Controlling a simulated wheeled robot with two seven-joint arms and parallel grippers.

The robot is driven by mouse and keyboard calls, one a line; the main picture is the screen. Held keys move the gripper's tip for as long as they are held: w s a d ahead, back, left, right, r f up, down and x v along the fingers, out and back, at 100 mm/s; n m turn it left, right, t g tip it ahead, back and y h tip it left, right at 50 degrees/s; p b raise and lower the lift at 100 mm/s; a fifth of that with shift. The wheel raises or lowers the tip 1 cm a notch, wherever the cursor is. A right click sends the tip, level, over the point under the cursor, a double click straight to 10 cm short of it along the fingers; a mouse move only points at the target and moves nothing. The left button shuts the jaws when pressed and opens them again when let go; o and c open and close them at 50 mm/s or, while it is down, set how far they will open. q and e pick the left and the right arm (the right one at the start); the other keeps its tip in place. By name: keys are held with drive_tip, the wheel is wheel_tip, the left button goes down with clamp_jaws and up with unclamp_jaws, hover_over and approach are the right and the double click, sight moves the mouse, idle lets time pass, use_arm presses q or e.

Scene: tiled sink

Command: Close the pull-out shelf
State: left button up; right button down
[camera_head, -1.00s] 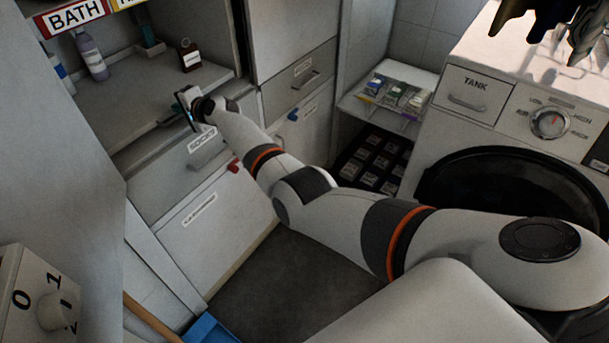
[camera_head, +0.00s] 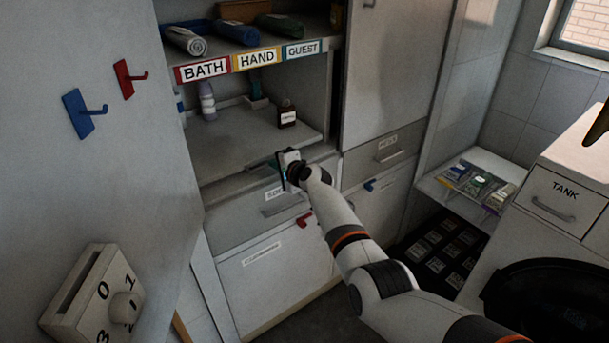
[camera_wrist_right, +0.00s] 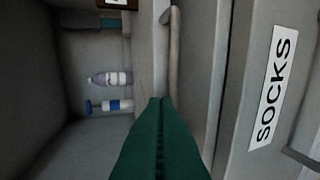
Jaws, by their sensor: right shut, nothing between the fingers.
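The pull-out shelf (camera_head: 245,140) is a grey board in the open cabinet, below the towel shelf. Bottles stand on it. Its bar handle shows in the wrist view (camera_wrist_right: 173,65), on the shelf's front. My right gripper (camera_head: 282,168) is shut and empty at the shelf's front edge, close to the handle. How far the shelf stands out is hard to tell. My left gripper is not in view.
The SOCKS drawer (camera_wrist_right: 265,90) lies just below the shelf. A purple-white bottle (camera_head: 207,101) and a dark bottle (camera_head: 287,113) stand on the shelf. A cabinet door (camera_head: 125,170) with hooks is at left.

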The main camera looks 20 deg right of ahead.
drive_tip(key=p+v, duration=0.3)
drive_tip(key=v, duration=0.6)
drive_tip(key=s+d+f+n+g+h, duration=0.1)
drive_tip(key=s+f+n+g, duration=0.1)
drive_tip(key=s+f, duration=0.75)
drive_tip(key=s+f+n+g+h, duration=0.15)
drive_tip(key=s+f, duration=0.35)
drive_tip(key=f, duration=0.9)
drive_tip(key=s+d+f+n+g+h, duration=0.1)
drive_tip(key=s+f+n+g, duration=0.2)
drive_tip(key=s+f, duration=0.65)
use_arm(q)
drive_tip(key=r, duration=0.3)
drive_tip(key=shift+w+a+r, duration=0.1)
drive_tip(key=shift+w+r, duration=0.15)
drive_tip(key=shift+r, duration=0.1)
use_arm(e)
drive_tip(key=s+d+f+n+g, duration=0.1)
drive_tip(key=s+f+n+g, duration=0.1)
drive_tip(key=s+f, duration=0.5)
drive_tip(key=s+d+f+n+g+h, duration=0.1)
drive_tip(key=s+f+n, duration=0.3)
drive_tip(key=s, duration=1.6)
drive_tip(key=s+d+f+n+g, duration=0.2)
drive_tip(key=s+f, duration=0.7)
drive_tip(key=s, duration=0.5)
drive_tip(key=shift+d+f+n+g, duration=0.25)
drive_tip(key=shift+f+n+g, duration=0.15)
drive_tip(key=shift+n+g, duration=0.4)
drive_tip(key=shift+h, duration=0.25)
